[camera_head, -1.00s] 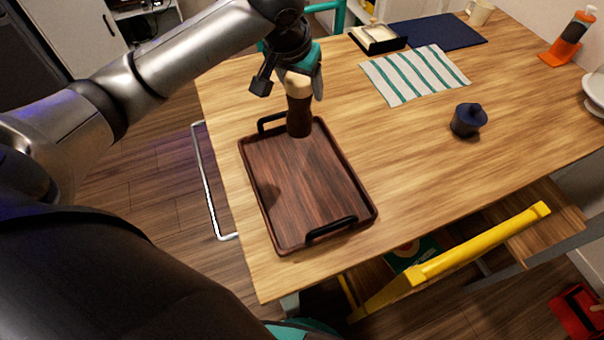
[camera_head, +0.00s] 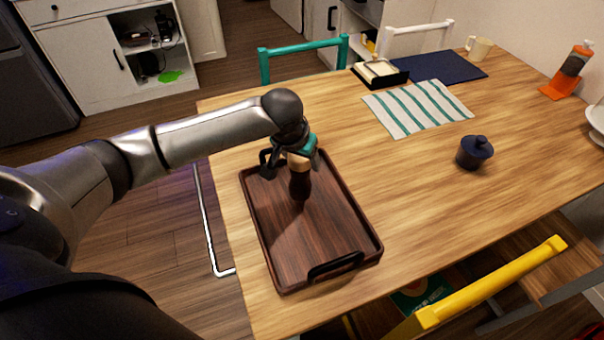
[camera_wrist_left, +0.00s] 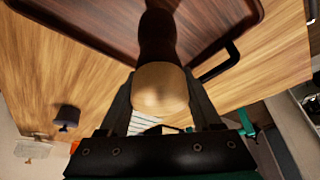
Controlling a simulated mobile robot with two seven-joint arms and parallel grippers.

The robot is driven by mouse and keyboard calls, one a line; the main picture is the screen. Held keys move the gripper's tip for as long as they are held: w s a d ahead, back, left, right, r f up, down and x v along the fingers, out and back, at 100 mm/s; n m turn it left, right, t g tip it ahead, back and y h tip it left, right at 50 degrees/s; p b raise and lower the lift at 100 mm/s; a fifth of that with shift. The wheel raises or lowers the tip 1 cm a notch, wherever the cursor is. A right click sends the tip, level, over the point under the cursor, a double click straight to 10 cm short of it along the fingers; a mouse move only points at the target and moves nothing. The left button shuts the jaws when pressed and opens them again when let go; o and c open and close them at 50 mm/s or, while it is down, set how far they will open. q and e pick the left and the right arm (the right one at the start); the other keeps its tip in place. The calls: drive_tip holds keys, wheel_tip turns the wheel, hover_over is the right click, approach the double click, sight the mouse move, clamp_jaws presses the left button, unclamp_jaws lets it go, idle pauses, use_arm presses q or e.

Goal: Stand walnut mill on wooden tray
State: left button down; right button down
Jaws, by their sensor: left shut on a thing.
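The walnut mill (camera_head: 300,185) is dark brown with a pale wooden top, and it is upright over the far half of the wooden tray. My left gripper (camera_head: 298,158) is shut on its pale top. In the left wrist view the mill (camera_wrist_left: 160,40) runs away from between the fingers (camera_wrist_left: 160,95) toward the tray. The wooden tray (camera_head: 330,235) is dark, with raised rims and black handles, and lies on the table's left part. I cannot tell whether the mill's base touches the tray floor. My right gripper is not in view.
A dark lidded pot (camera_head: 474,152) stands right of the tray. A striped cloth (camera_head: 418,107), a navy mat (camera_head: 440,68) and a napkin holder (camera_head: 380,73) lie farther back. A yellow chair (camera_head: 490,285) is at the near edge. The table between tray and pot is clear.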

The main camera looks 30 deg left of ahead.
use_arm(q)
wheel_tip(320, 180, down, 4)
drive_tip(key=shift+r+b, duration=0.15)
drive_tip(key=shift+b, duration=0.4)
drive_tip(key=shift+f, duration=0.3)
drive_tip(key=shift+c, duration=0.4)
unclamp_jaws()
drive_tip(key=shift+r, duration=0.15)
drive_tip(key=p+v, duration=0.3)
drive_tip(key=v, duration=0.9)
